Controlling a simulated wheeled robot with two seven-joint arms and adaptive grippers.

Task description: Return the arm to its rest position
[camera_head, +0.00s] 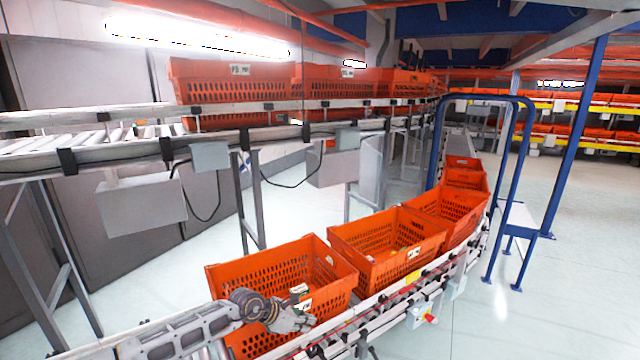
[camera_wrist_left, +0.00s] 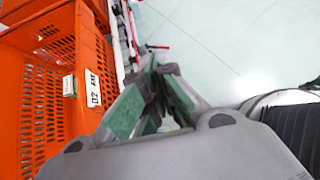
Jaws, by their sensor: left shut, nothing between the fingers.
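My left gripper (camera_head: 302,322) comes in from the lower left in the head view, in front of the nearest orange tote (camera_head: 275,262). In the left wrist view my left gripper (camera_wrist_left: 158,112) has its green-padded fingers together with nothing between them. The nearest tote's wall (camera_wrist_left: 45,105) is left of the fingers in that view, with a white label on it. A small green-and-white box (camera_head: 299,291) shows at the tote's near side, partly hidden by the gripper. I cannot tell whether the gripper touches the tote. My right gripper is not in view.
Several orange totes (camera_head: 385,238) stand in a row on a curving roller conveyor (camera_head: 400,290). An upper conveyor (camera_head: 130,150) with more totes runs along the left. A blue frame (camera_head: 438,140) stands over the conveyor. Open floor (camera_head: 560,300) lies to the right.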

